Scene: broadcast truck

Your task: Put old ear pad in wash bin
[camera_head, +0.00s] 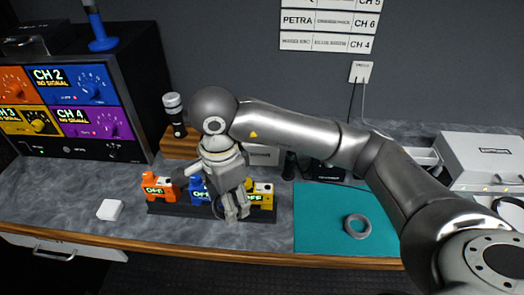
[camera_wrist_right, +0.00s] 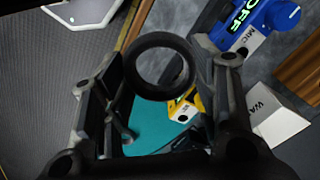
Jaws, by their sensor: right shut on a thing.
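My right gripper (camera_head: 236,212) hangs in front of the row of intercom units near the front edge of the counter. In the right wrist view the gripper (camera_wrist_right: 158,55) is shut on a dark ring-shaped ear pad (camera_wrist_right: 133,83), held between the fingers. In the head view the held pad is hardly visible. A white box (camera_wrist_right: 280,117) with a partly visible label starting "WA" stands behind the units. It seems to be the white box (camera_head: 262,156) partly hidden behind my arm in the head view. My left gripper is not in view.
A grey ring (camera_head: 346,228) lies on the teal mat (camera_head: 315,215). Orange (camera_head: 158,187), blue (camera_head: 198,190) and yellow (camera_head: 263,192) units stand on a dark base. A white block (camera_head: 110,210) lies at left, near a monitor (camera_head: 75,108). A white case (camera_head: 482,161) stands at right.

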